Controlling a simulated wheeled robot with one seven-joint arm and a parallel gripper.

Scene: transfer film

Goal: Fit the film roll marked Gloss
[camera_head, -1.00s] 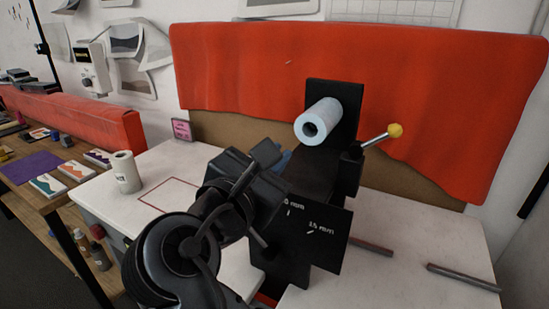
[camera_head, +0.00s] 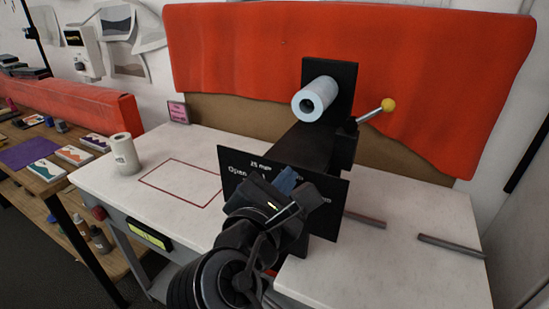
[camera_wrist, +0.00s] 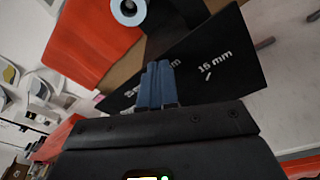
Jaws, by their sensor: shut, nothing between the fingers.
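A pale blue film roll (camera_head: 315,98) sits on the black machine (camera_head: 306,146), its hollow end facing me; it also shows at the top of the wrist view (camera_wrist: 128,10). A white roll with small print (camera_head: 124,153) stands upright on the table's left part; I cannot read whether it says Gloss. My gripper (camera_head: 287,180) is shut and empty, its blue fingers in front of the machine's black front plate (camera_head: 330,192).
A lever with a yellow knob (camera_head: 388,105) sticks out right of the machine. A red rectangle outline (camera_head: 180,183) marks clear white table. A pink sign (camera_head: 178,112) stands behind. Two grey bars (camera_head: 450,246) lie at right. A wooden bench (camera_head: 62,185) stands left.

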